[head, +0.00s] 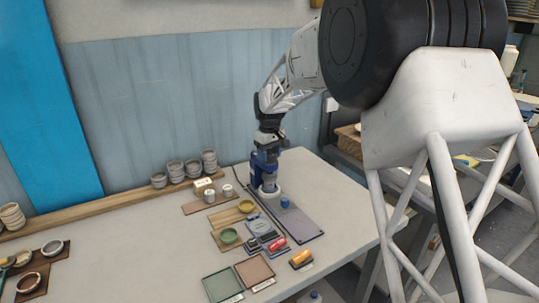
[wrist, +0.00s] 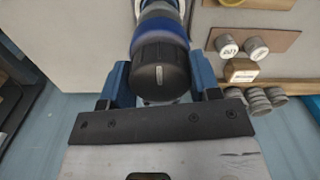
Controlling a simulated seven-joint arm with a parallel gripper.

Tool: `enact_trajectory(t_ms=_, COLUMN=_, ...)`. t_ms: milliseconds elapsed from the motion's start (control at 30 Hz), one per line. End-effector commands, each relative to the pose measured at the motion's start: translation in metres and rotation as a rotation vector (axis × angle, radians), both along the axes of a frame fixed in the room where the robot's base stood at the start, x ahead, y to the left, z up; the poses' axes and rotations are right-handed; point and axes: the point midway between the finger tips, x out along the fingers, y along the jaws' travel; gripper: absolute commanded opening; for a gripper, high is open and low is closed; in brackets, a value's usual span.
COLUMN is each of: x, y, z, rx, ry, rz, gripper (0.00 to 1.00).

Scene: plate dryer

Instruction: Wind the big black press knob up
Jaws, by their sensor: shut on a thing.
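The big black press knob (wrist: 160,75) fills the top middle of the wrist view, with a ribbed side and a short pale mark on its face. My gripper (wrist: 159,82) has one blue finger on each side of it and is shut on it. A blue collar (wrist: 160,30) of the press shows behind the knob. In the head view my gripper (head: 266,150) is over the press at the back of the table, and the knob is hidden there by the gripper and arm.
A grey plate with a small blue knob (head: 285,202) lies beside the press. Trays, a green dish (head: 229,236) and small orange and red items lie in front. Stacked cups (head: 193,168) stand along the wall. The left middle of the table is clear.

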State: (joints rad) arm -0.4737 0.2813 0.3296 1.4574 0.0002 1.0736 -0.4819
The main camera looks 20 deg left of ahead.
Motion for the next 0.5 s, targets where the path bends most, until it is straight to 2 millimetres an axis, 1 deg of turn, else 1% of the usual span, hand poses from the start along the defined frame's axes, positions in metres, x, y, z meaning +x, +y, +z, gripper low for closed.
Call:
enact_trajectory(t_ms=333, x=0.0002, y=0.0, z=0.0012, rx=0.0, ry=-0.001, rz=0.003, gripper=0.33)
enact_trajectory(t_ms=367, x=0.0002, y=0.0, z=0.0012, rx=0.0, ry=-0.001, rz=0.003, gripper=0.6)
enact_trajectory(t_ms=500, x=0.0002, y=0.0, z=0.0009, rx=0.0, ry=-0.001, rz=0.003, gripper=0.81)
